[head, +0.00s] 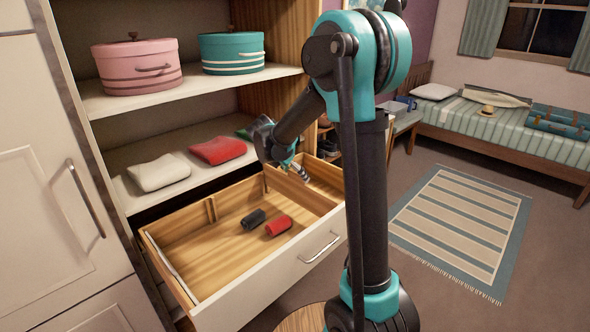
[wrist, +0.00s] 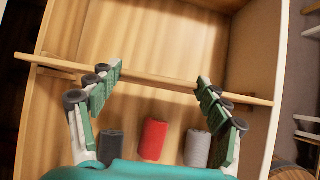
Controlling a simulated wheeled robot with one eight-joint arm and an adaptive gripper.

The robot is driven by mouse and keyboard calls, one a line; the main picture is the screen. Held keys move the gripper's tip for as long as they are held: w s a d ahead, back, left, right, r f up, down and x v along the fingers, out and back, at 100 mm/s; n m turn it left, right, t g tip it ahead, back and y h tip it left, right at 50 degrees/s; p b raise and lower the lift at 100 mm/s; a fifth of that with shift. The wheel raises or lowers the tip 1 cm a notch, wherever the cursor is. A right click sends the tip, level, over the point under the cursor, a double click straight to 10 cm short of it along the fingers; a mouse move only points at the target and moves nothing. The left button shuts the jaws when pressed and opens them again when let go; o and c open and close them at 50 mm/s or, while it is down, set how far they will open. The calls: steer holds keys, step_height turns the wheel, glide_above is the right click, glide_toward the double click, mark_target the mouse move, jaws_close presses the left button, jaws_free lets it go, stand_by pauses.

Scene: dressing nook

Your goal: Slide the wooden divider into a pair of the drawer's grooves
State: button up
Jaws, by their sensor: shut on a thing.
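The wooden divider (wrist: 160,78) shows in the wrist view as a thin pale slat, seen nearly edge-on, spanning the drawer (head: 190,250) from back to front. Its two ends overlap the drawer's back and front walls. A groove strip (head: 211,209) shows on the back wall.
A dark roll (head: 253,219) and a red roll (head: 278,225) lie on the drawer floor; a grey roll (wrist: 197,148) shows in the wrist view. Folded cloths (head: 218,150) lie on the shelf above. The drawer beyond the divider looks empty in the wrist view.

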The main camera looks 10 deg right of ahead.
mark_target(295, 185)
steer(key=shift+f, duration=2.5)
steer(key=o, duration=1.8)
steer(key=v, duration=1.2)
steer(key=shift+s+r, duration=0.1)
steer(key=shift+s, duration=0.05)
